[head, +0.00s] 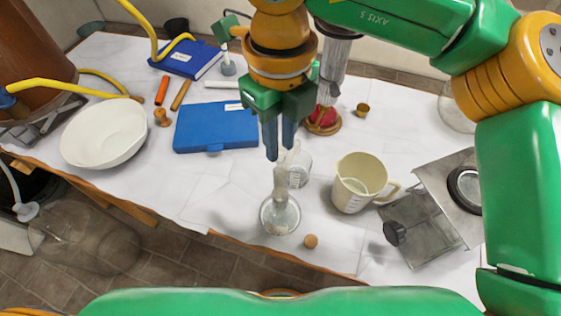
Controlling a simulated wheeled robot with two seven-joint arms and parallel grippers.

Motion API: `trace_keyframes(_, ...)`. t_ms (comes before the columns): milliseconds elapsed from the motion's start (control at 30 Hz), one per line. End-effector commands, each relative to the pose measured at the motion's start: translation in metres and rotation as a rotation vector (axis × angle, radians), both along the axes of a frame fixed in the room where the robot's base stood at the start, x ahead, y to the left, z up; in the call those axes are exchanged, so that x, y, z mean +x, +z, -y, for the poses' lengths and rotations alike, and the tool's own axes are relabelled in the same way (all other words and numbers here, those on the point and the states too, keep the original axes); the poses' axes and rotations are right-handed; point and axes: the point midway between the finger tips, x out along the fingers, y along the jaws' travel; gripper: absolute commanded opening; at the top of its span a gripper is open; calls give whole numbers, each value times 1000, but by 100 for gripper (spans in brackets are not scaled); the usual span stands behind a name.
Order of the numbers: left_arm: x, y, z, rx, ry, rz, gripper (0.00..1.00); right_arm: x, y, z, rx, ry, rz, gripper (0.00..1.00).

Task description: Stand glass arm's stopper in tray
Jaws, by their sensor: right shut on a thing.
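My right gripper (279,152) reaches down over the middle of the table with its fingers close together. It is shut on a slim clear glass piece (280,182), whose upper end is at the fingertips. This piece points down to a round clear glass base (280,214) near the table's front edge; I cannot tell whether they are joined or touching. A small brown round piece (311,241) lies to its right, and a brown stopper-like piece (160,117) stands at left. I cannot tell which is the glass arm's stopper. I cannot make out the tray surely. My left gripper is out of view.
A clear beaker (299,170) stands just behind the held glass. A cream measuring jug (360,182) and a grey metal apparatus (425,225) are at right. A blue case (216,127) and a white bowl (104,134) are at left. The front left-centre is bare.

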Motion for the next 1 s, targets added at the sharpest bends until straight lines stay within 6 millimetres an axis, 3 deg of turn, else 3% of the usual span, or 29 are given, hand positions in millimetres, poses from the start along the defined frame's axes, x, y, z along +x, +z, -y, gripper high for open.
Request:
trace_keyframes(267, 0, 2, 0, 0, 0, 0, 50, 0, 2, 0, 0, 0, 0, 0)
trace_keyframes(633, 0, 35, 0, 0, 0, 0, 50, 0, 41, 0, 0, 0, 0, 0)
trace_keyframes(1000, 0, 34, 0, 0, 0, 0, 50, 0, 40, 0, 0, 0, 0, 0)
